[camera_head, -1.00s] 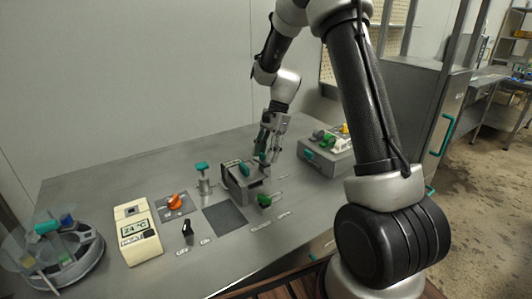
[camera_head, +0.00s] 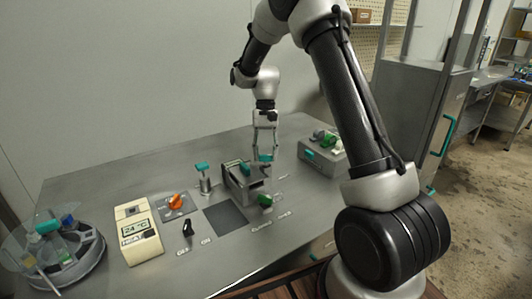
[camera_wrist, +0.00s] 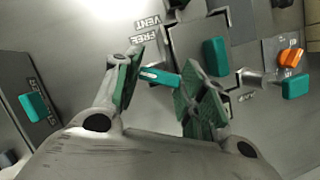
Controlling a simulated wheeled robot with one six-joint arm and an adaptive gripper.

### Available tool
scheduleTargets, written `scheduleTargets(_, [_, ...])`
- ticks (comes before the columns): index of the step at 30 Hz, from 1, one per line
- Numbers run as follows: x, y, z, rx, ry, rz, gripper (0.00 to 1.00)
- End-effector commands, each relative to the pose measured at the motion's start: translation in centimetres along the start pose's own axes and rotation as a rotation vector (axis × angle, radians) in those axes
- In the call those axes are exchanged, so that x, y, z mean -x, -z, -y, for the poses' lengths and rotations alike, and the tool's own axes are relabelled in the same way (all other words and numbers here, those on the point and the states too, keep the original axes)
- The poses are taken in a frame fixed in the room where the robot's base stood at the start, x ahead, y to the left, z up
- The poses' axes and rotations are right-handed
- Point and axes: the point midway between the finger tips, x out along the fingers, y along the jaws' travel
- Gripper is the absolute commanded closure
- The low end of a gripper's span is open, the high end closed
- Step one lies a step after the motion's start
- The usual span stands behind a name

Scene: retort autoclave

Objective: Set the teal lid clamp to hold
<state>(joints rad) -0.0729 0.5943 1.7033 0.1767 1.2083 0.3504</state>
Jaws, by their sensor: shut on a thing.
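The teal lid clamp handle (camera_head: 265,158) is a short teal bar at the far right end of the small grey box (camera_head: 232,188) on the bench. My gripper (camera_head: 265,150) points down over it, with one finger on each side. In the wrist view, the clamp handle (camera_wrist: 160,76) lies between the green-padded fingers (camera_wrist: 157,80), and my gripper is shut on it. A FREE label (camera_wrist: 145,38) is printed close by. A second label beyond the right finger is too small to read surely.
A second teal knob (camera_head: 245,169) stands on the box close to my gripper. A teal-topped post (camera_head: 201,168), an orange knob (camera_head: 175,201), a green knob (camera_head: 264,199) and a black switch (camera_head: 187,230) are around it. A grey box with a teal handle (camera_head: 309,155) stands at right.

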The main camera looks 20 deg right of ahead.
Motion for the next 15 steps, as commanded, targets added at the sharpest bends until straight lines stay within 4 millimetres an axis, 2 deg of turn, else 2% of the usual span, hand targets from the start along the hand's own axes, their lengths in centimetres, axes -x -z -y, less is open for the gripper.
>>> scheduleTargets(15, [0.05, -0.02, 0.29, 0.396, -0.164, -0.003, 0.83])
